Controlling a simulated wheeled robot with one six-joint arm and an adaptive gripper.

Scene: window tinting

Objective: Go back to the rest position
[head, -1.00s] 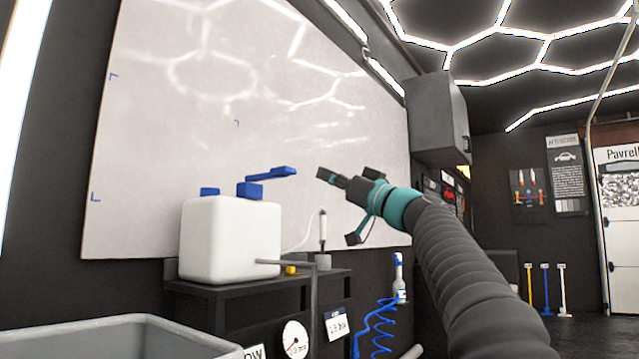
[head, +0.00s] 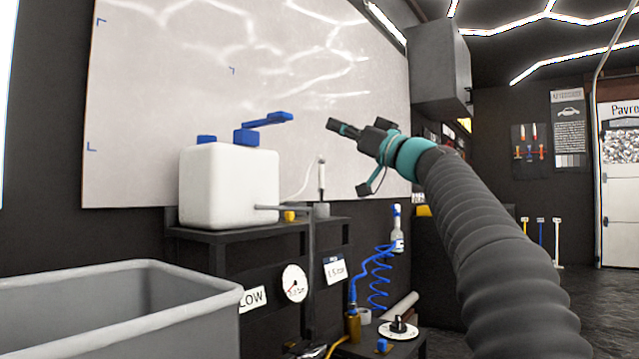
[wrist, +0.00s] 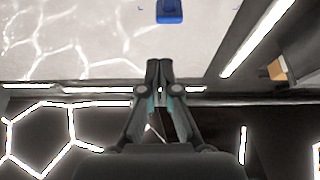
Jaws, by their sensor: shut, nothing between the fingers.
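My gripper (head: 336,126) is shut and empty, held in the air at the right of the white tank in the head view. It points left, in front of the large pale board (head: 240,70). In the wrist view my gripper (wrist: 159,62) has its two fingertips together with nothing between them. The white tank (head: 229,187) stands on a dark shelf (head: 262,231) and has a blue lever handle (head: 264,125) on top. Open air separates my gripper from the handle. A blue piece (wrist: 169,11) shows at the top of the wrist view.
A grey bin (head: 110,275) fills the lower left. A spray bottle (head: 397,232) and a blue coiled hose (head: 375,275) are right of the shelf. A dark cabinet (head: 438,65) hangs at upper right. The air around my gripper is free.

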